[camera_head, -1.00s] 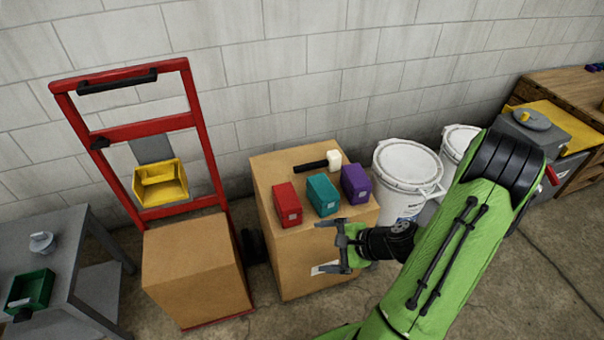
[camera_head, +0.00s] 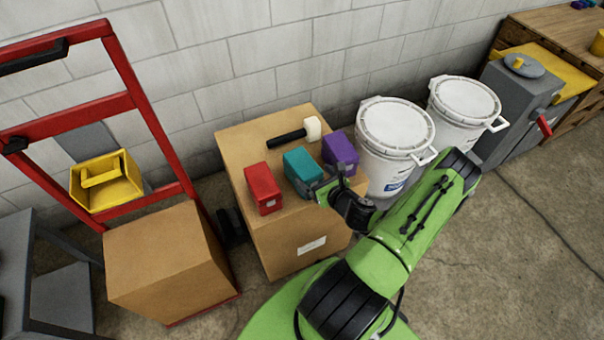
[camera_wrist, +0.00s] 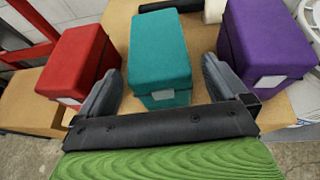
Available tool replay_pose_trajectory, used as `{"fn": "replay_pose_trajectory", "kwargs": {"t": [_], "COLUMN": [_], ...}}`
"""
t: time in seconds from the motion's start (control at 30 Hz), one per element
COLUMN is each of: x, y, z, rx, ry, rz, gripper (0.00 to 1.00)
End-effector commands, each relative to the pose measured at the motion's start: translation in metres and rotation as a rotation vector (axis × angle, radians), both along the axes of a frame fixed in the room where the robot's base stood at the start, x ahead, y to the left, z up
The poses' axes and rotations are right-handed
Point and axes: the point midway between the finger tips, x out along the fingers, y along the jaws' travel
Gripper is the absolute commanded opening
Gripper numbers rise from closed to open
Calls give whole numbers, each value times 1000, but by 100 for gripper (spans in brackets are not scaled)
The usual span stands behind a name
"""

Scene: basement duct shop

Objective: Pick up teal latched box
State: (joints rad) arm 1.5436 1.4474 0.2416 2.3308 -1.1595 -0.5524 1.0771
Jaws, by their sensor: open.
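The teal latched box (camera_head: 301,166) stands on top of a tall cardboard box (camera_head: 240,136), between a red box (camera_head: 263,187) and a purple box (camera_head: 341,150). In the wrist view the teal box (camera_wrist: 160,58) is in the middle, with a pale label on its near face. My gripper (camera_head: 327,184) is open at the near side of the teal box. In the wrist view its two fingers (camera_wrist: 163,84) point toward the box, one on either side of its near end. Contact cannot be told. The near lower part of the teal box is partly hidden by my gripper in the head view.
The red box (camera_wrist: 78,62) and purple box (camera_wrist: 266,45) stand close beside the fingers. A mallet (camera_head: 295,132) lies behind the boxes. White buckets (camera_head: 396,128) stand to the right, and a red hand truck (camera_head: 133,102) with a cardboard carton (camera_head: 165,250) is at left.

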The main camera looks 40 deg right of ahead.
Motion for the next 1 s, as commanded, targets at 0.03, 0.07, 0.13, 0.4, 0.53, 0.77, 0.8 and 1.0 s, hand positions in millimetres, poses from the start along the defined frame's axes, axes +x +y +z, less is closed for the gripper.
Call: {"fn": "replay_pose_trajectory", "kwargs": {"t": [0.03, 0.07, 0.13, 0.4, 0.53, 0.77, 0.8, 1.0], "x": [7, 9, 16, 57, 59, 59, 59, 58], "y": [-1, -1, -2, -8, -9, -9, -9, -9], "z": [-3, -4, -7, -24, -24, -24, -24, -24], "rx": [-3, -3, -3, -4, 0, -1, -1, -2], "ry": [0, -1, -1, 0, -1, 0, 0, 0], "rz": [3, 2, 2, 3, 0, 0, 0, 1], "gripper": [100, 100, 100, 100, 100, 80, 74, 43]}}
